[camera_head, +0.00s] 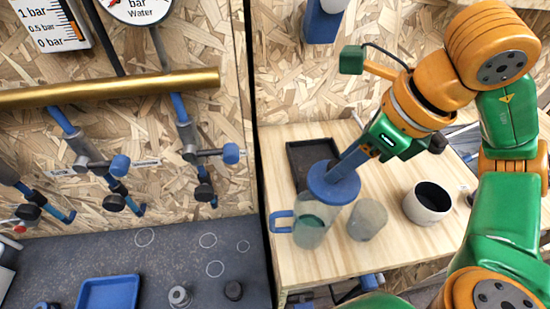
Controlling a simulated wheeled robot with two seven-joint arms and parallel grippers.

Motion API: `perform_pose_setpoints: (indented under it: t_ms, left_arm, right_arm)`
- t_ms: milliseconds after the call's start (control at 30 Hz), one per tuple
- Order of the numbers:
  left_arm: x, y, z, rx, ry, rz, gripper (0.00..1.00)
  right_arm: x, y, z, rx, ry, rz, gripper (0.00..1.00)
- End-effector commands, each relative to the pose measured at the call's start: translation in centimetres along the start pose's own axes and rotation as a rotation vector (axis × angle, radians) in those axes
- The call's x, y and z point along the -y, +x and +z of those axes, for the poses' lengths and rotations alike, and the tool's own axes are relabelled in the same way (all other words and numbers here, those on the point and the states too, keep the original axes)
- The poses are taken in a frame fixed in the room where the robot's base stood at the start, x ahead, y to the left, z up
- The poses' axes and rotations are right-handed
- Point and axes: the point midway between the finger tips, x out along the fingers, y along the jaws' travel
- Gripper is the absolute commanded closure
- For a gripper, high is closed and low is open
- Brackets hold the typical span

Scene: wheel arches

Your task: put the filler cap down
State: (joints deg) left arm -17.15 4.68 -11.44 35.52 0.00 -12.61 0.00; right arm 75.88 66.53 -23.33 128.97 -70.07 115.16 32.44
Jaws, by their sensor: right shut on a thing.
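The filler cap (333,184) is a round blue disc with a raised grip. My right gripper (340,170) reaches down from the upper right and is shut on it. The cap hides the top of a clear jug (311,238) with a blue handle, which stands on the wooden table (395,255). I cannot tell whether the cap touches the jug's rim or is just above it. My left gripper is not in view.
A shallow black tray (296,170) lies behind the jug. A grey cylinder (367,220) and a pale cup (428,203) stand to its right. At left are a dark bench with a blue tray (108,293), a brass pipe (110,88) and several valves.

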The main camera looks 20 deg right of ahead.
Motion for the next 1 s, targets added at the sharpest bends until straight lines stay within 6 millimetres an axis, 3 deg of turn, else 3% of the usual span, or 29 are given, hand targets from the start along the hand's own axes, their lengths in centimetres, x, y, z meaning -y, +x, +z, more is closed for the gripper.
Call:
perform_pose_setpoints:
  t_ms: [200, 367, 500, 700, 833, 1000]
  left_arm:
    - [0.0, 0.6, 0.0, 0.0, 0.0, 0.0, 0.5]
    - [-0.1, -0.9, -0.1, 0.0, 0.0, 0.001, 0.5]
    - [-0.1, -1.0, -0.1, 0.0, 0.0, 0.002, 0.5]
    - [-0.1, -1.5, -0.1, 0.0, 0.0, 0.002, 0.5]
    - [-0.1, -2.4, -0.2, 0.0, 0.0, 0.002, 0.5]
    - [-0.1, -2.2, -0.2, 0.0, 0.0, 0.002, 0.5]
  right_arm:
    - [3.5, 3.1, 1.5, -0.001, 0.018, 0.006, 1.0]
    - [7.4, 5.5, 3.3, -0.004, 0.019, 0.005, 1.0]
    - [9.7, 9.5, 3.3, -0.004, 0.015, 0.004, 1.0]
    - [11.5, 12.4, 3.5, -0.002, 0.013, 0.001, 1.0]
    - [11.4, 14.5, 2.5, -0.003, 0.011, 0.002, 1.0]
    - [11.5, 15.2, 2.3, 0.003, 0.009, -0.002, 1.0]
